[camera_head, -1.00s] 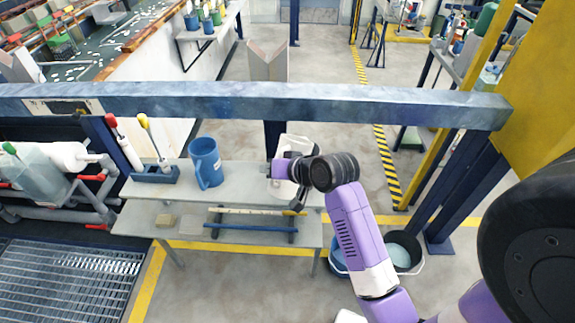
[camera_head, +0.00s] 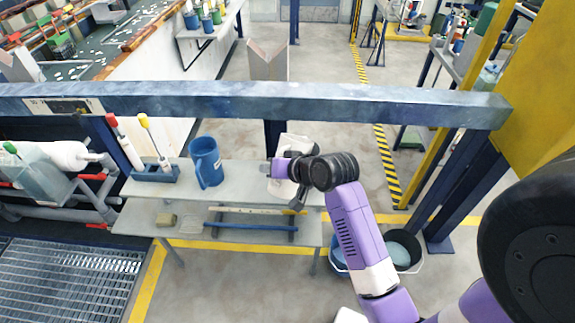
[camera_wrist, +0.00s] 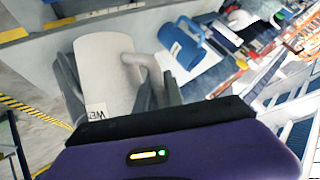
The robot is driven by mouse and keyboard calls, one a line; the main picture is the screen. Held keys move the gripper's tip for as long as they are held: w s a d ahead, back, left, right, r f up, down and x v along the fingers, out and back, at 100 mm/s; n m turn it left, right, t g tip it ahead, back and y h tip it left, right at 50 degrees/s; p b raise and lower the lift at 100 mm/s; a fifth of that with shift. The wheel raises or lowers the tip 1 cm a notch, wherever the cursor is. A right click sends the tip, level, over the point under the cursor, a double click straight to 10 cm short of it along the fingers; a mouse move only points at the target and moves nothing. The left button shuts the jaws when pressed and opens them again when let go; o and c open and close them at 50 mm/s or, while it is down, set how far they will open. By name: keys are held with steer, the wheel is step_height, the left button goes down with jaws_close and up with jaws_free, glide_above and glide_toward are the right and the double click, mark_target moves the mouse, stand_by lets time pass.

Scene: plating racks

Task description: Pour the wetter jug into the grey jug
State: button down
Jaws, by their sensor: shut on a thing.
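A white jug with a label starting "WE" (camera_wrist: 104,70) stands between the fingers of my gripper (camera_wrist: 112,82) in the wrist view, its handle beside the right finger. In the head view this white jug (camera_head: 282,188) is partly hidden behind my wrist, at the right end of the upper shelf. My gripper is shut on it. I cannot tell whether the jug touches the shelf. A blue jug (camera_head: 206,163) stands upright on the same shelf to the left, and it also shows in the wrist view (camera_wrist: 181,44). I see no plainly grey jug.
The grey two-level bench (camera_head: 245,172) has free room between the jugs. A blue holder with probes (camera_head: 155,174) stands at its left end. A blue beam (camera_head: 250,103) crosses in front of the view above the bench. Buckets (camera_head: 402,250) stand on the floor at right.

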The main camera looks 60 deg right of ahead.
mark_target(279, 153)
steer(key=shift+d+r+m+y+p, duration=0.1)
steer(key=shift+r+m+y+p, duration=0.4)
steer(key=shift+p, duration=0.85)
steer(key=shift+f+p, duration=0.15)
steer(key=shift+p, duration=0.4)
steer(key=shift+d+r+y+p, duration=0.15)
steer(key=shift+r+y+p, duration=0.3)
steer(key=shift+p, duration=0.55)
steer(key=shift+d+r+m+y+p, duration=0.1)
steer(key=shift+m+y+p, duration=0.25)
steer(key=shift+p, duration=0.15)
stand_by(0.9)
steer(key=shift+d+r+m+y, duration=0.25)
steer(key=shift+r+y, duration=0.15)
steer(key=shift+r, duration=0.1)
steer(key=shift+d+r+m+y, duration=0.1)
steer(key=shift+d+r+y, duration=0.15)
steer(key=shift+r+y, duration=0.2)
